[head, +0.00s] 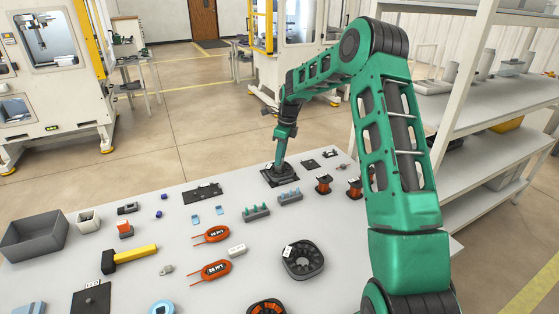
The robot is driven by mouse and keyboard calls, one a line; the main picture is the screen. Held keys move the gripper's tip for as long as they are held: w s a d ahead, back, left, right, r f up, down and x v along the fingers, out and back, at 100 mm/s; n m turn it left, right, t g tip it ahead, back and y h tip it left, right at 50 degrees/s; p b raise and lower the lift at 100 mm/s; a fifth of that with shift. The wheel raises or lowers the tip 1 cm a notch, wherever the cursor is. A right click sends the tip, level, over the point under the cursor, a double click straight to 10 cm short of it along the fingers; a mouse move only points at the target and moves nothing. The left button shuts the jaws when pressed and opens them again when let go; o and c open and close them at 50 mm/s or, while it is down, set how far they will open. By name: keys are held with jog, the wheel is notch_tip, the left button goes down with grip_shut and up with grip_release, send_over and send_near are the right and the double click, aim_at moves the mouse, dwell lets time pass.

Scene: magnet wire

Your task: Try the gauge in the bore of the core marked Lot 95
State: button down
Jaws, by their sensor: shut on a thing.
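My gripper (279,161) is at the far end of the table, right over a black square base (281,178). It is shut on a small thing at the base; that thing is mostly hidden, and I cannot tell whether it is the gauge. A dark ring-shaped core (303,262) with a white tag lies flat near the table's middle. Another ring with orange windings (267,308) is cut off at the bottom edge. Two orange loops with dark labels, an upper one (212,235) and a lower one (211,272), lie left of the dark core. I cannot read Lot 95 anywhere.
Two copper-coloured spools, one (323,185) and another (355,188), stand right of the base. Grey blocks with pegs (256,213) stand before it. A yellow-handled hammer (130,259) and a grey bin (34,239) lie left. White shelving (490,130) rises at right.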

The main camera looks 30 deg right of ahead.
jog(key=shift+r, duration=2.85)
